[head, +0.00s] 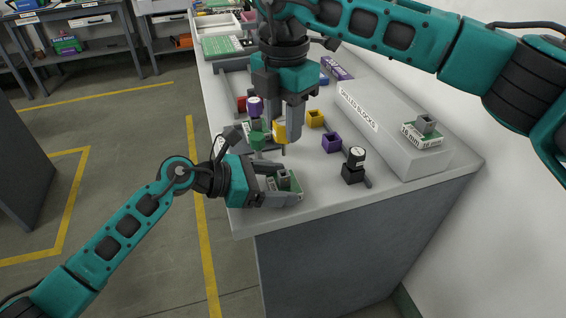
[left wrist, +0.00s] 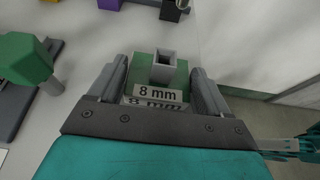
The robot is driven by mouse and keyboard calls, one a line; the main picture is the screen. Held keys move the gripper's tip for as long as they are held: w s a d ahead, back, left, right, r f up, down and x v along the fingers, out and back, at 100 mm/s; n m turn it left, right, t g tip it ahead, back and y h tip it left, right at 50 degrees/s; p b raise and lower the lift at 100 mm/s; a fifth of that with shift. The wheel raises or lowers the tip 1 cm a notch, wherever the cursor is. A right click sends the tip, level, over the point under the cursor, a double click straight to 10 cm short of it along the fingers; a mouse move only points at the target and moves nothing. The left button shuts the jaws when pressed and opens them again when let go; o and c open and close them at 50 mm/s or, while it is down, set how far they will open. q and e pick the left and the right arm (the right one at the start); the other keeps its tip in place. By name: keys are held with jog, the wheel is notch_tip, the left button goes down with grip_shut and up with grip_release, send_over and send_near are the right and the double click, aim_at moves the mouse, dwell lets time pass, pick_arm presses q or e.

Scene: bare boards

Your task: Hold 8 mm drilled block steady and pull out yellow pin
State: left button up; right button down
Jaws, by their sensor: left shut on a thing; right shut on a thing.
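The 8 mm drilled block (head: 291,183) is green with a grey square post and a white label. My left gripper (head: 280,190) is shut on it near the front left of the table. In the left wrist view the block (left wrist: 158,98) sits between the fingers, and the top of its post looks open and empty. The yellow pin (head: 280,131) is between the fingers of my right gripper (head: 282,128), which is shut on it, behind and above the block.
A green hexagonal-headed pin (left wrist: 25,58) stands left of the block; a purple pin (head: 255,105) is behind it. Yellow (head: 315,118), purple (head: 332,142) and black (head: 352,173) holders stand to the right. A raised grey shelf (head: 385,140) bears a 16 mm block (head: 423,133).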

pick_arm(q)
jog(key=o, duration=1.4)
jog(key=shift+o, duration=0.2)
jog(key=shift+a, duration=0.1)
jog(key=v, duration=1.1)
jog(key=shift+s+a+r, duration=0.15)
jog(key=shift+a+r, duration=0.05)
jog(key=shift+a, duration=0.2)
jog(key=shift+d+r, duration=0.1)
